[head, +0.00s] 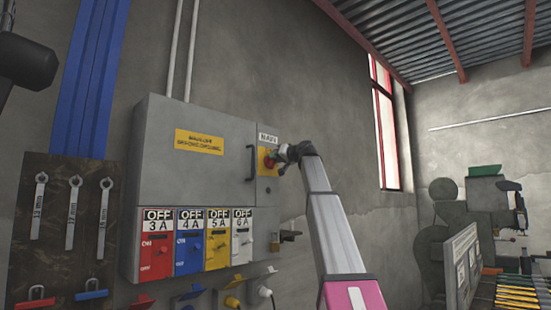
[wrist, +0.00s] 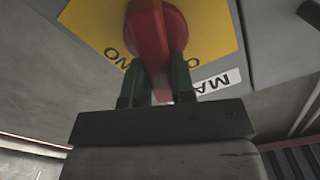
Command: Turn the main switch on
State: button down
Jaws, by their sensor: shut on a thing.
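The main switch (head: 270,161) is a red rotary knob on a yellow plate (head: 263,169), under a MAIN label (head: 268,138) on the right part of a grey electrical cabinet (head: 180,130). In the wrist view the red knob (wrist: 150,35) fills the top middle, on its yellow plate (wrist: 207,35) with partly hidden black lettering. My gripper (wrist: 160,80) has its two dark fingers on either side of the knob's handle and is shut on it. In the head view my gripper (head: 283,157) reaches the knob from the right and partly hides it.
Below the cabinet are red, blue, yellow and white switches (head: 158,245) marked OFF. A black handle (head: 250,162) stands just left of the knob. Wrenches (head: 72,212) and padlocks hang on a board at left. A green machine (head: 485,205) stands at right.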

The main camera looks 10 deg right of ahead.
jog(key=m, duration=0.6)
jog(key=shift+w+d+f, duration=0.25)
jog(key=shift+d+f, duration=0.15)
jog(key=shift+w+d+f+m, duration=0.1)
jog(key=shift+f+m, duration=0.1)
jog(key=shift+m, duration=0.95)
jog(key=shift+s+f+m, duration=0.1)
jog(key=shift+f+m, duration=0.1)
jog(key=shift+m, duration=1)
jog(key=shift+w+d+f+m, duration=0.1)
jog(key=shift+f+m, duration=0.1)
jog(key=shift+m, duration=0.95)
jog(key=c, duration=1)
grip_release()
jog(key=shift+o, duration=0.2)
jog(key=v, duration=1)
jog(key=shift+s+d, duration=0.2)
jog(key=shift+s, duration=0.1)
